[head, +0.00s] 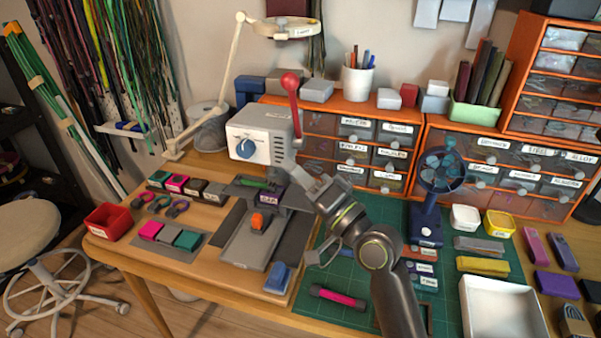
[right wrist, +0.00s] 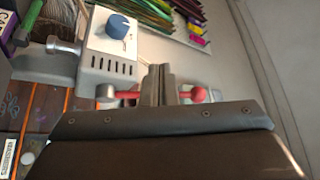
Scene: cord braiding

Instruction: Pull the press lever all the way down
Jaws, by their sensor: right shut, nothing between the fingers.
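The press (head: 262,135) is a pale grey box with a blue knob, at the back of the wooden table. Its red lever (head: 292,103) stands nearly upright on the right side, with a red ball on top. My right gripper (head: 297,172) is shut and empty, just below and right of the lever's pivot in the head view. In the right wrist view, the shut fingers (right wrist: 158,84) cross in front of the lever's red rod (right wrist: 128,95). The red ball (right wrist: 198,95) shows on their right; contact cannot be told. My left gripper is not in view.
Orange drawer units (head: 385,150) stand behind and right of the press. A blue fan (head: 436,185) stands right of my right arm. A lamp (head: 240,60) arches behind the press. A grey fixture (head: 258,225) with an orange piece lies in front.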

